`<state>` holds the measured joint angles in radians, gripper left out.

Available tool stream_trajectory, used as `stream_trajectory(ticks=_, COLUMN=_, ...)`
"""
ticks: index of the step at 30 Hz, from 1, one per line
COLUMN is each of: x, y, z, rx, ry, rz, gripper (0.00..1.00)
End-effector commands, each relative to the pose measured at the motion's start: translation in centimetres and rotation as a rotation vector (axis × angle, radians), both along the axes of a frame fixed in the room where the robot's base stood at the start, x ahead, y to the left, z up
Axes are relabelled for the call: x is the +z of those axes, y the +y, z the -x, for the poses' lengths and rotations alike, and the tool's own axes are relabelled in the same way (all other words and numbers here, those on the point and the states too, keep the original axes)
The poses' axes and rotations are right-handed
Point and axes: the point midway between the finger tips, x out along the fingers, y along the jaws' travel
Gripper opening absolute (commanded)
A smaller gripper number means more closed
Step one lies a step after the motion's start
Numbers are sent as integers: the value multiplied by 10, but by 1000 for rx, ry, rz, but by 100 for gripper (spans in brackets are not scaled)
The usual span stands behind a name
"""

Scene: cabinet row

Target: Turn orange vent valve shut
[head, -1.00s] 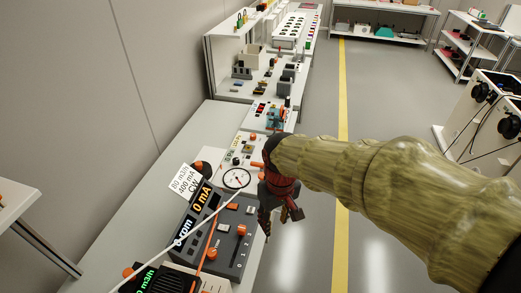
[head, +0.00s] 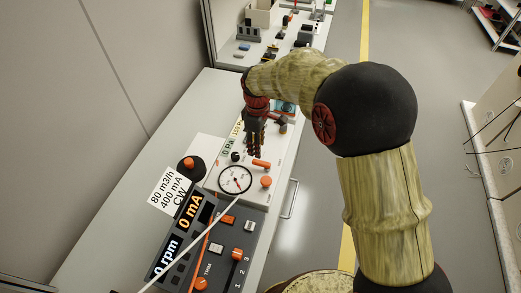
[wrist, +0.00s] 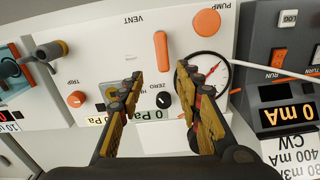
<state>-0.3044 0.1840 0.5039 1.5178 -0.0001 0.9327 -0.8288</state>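The orange vent valve shows in the wrist view as a short lever handle (wrist: 161,51) on a white panel (wrist: 100,35), near the printed word VENT. The handle runs up and down in that picture. In the head view the same orange lever (head: 261,163) lies just right of the round gauge. My gripper (wrist: 158,76) is open and empty, pointing at the panel. In the wrist view the lever appears just past the gap between the fingertips; contact cannot be told. In the head view my gripper (head: 255,152) hangs over the panel, close to the lever.
A round orange knob (wrist: 207,22) by the word PUMP, a gauge (wrist: 215,73), a black ZERO knob (wrist: 164,100) and an orange TRIP knob (wrist: 76,99) surround the lever. A grey control box (head: 215,235) stands nearer.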

Motion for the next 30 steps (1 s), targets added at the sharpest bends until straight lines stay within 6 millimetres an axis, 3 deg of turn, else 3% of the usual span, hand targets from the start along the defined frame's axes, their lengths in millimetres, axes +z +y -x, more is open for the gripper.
stream_trajectory(ticks=11, x=-8, y=0, z=2, rx=92, ry=5, rz=1, gripper=35)
stream_trajectory(ticks=24, x=-69, y=-1, z=2, rx=90, ry=5, rz=2, gripper=35)
stream_trajectory(ticks=30, x=-79, y=0, z=2, rx=90, ry=3, rz=1, gripper=35)
